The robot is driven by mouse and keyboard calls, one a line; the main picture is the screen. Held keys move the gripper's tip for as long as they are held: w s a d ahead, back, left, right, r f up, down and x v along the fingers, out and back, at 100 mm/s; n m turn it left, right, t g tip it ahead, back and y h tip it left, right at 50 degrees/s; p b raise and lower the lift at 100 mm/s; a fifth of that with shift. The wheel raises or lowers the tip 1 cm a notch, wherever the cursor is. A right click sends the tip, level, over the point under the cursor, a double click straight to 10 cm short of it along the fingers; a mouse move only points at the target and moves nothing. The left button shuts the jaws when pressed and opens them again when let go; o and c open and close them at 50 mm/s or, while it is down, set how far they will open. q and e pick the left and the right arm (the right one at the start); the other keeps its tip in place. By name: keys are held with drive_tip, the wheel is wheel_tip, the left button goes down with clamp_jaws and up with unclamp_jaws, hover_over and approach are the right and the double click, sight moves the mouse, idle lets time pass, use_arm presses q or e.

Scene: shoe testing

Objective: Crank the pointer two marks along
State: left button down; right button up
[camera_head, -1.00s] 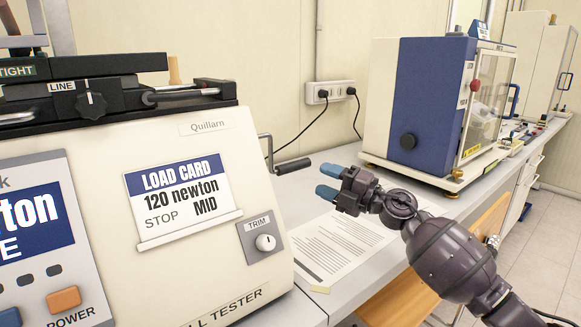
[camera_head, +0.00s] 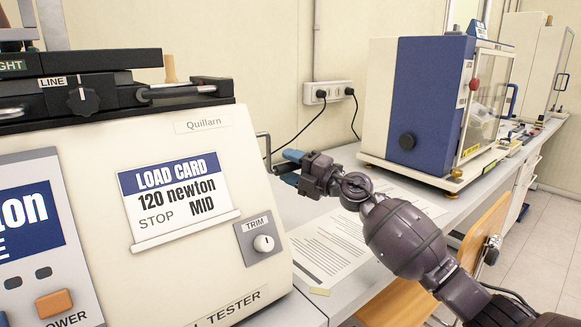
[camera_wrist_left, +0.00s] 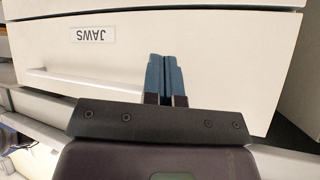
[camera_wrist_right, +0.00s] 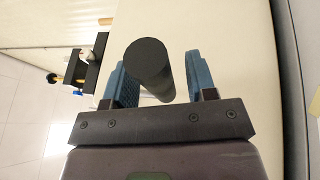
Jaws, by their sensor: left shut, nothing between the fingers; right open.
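The cream tester (camera_head: 190,125) stands at the left of the head view. Its crank arm (camera_head: 263,140) comes off the right side.
A load card (camera_head: 178,200) on the tester reads 120 newton, STOP MID. A printed sheet (camera_head: 330,245) lies on the bench below my right gripper. A blue and white machine (camera_head: 420,105) stands behind it. A wooden chair (camera_head: 485,235) is at the bench's front.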

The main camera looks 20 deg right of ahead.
drive_tip(key=c, duration=0.9)
clamp_jaws()
